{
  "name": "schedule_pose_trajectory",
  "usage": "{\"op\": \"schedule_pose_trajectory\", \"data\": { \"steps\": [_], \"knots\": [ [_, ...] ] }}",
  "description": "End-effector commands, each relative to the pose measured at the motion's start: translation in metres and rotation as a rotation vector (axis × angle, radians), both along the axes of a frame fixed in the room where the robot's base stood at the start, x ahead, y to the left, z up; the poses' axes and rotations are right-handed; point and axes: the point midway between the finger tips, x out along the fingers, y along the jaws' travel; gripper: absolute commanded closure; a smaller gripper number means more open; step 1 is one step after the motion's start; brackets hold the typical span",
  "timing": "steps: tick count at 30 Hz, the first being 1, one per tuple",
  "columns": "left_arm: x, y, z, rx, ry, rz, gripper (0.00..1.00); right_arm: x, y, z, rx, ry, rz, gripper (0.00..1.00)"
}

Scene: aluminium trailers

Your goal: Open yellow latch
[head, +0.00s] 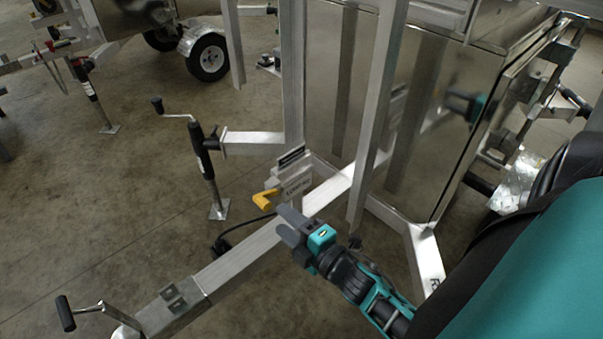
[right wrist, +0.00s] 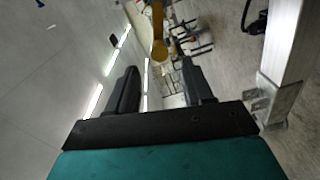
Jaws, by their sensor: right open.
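The yellow latch (head: 264,199) is a small bent handle on the lower left of a grey metal bracket (head: 290,180), above the trailer's diagonal aluminium beam. My right gripper (head: 285,226) is just below and to the right of the latch in the head view, apart from it, open and empty. In the right wrist view, my right gripper's two dark fingers (right wrist: 158,90) are spread wide. A yellow-orange part (right wrist: 158,48), which looks like the latch, lies beyond and between the fingertips. My left gripper is not in view.
The aluminium beam (head: 240,257) runs under the latch to the lower left. A jack with a crank (head: 204,155) stands to the left. An upright post (head: 378,110) and a shiny metal box (head: 440,120) rise behind my right arm. Open concrete floor lies left.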

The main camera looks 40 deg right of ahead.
Motion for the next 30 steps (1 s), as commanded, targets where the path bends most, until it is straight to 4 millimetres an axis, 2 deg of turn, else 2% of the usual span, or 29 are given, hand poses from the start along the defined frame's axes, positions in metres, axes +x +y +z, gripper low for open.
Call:
{"op": "schedule_pose_trajectory", "data": {
  "steps": [3, 9, 23, 30],
  "knots": [
    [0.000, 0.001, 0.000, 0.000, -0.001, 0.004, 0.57, -0.022, -0.002, 0.001, 0.003, 0.002, -0.001, 0.49],
    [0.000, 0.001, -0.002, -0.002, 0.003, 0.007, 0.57, -0.041, -0.004, 0.003, 0.000, -0.001, 0.000, 0.49],
    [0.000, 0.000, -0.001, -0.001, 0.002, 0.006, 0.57, -0.044, -0.004, 0.003, 0.000, -0.001, 0.000, 0.49],
    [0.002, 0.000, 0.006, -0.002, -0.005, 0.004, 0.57, -0.043, -0.004, 0.007, 0.042, 0.013, -0.011, 0.49]
  ]
}}
